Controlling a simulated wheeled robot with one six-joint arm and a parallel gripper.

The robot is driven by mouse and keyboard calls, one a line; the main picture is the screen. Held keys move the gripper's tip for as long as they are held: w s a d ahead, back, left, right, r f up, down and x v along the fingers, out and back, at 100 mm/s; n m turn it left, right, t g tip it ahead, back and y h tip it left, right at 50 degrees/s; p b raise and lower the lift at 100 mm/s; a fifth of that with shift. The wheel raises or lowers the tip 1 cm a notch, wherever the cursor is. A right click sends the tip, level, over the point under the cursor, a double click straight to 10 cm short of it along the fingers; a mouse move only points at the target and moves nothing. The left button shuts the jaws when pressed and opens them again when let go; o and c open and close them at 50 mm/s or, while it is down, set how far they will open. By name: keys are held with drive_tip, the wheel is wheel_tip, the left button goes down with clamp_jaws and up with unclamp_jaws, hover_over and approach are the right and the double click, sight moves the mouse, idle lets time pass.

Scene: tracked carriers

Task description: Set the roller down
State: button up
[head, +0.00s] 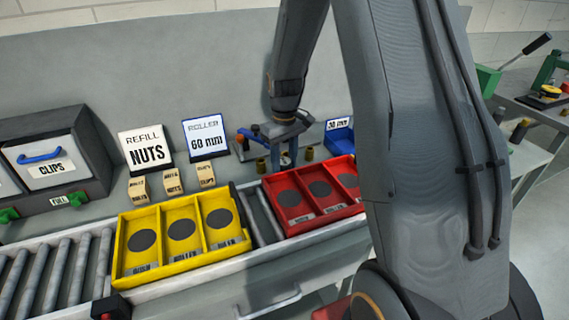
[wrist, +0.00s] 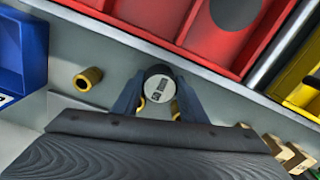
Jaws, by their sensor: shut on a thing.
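My gripper (wrist: 158,98) points down over the grey bench behind the trays; in the head view (head: 288,152) it is small. It is shut on the roller (wrist: 158,82), which shows a round pale end with a dark rim and a small printed label between the fingers. The roller's lower part and any contact with the bench are hidden. Yellow bits show beside and below it, partly covered by the fingers.
A red tray (wrist: 185,62) is close by on the conveyor, with a yellow tray (head: 120,248) left of it. A blue bin (wrist: 22,60), a "ROLLER 60 mm" sign (head: 205,137), a "REFILL NUTS" sign (head: 146,148) and small boxes (head: 172,182) stand on the bench.

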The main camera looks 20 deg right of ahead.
drive_tip(key=shift+f, duration=0.4)
drive_tip(key=shift+f, duration=0.15)
drive_tip(key=o, duration=1.2)
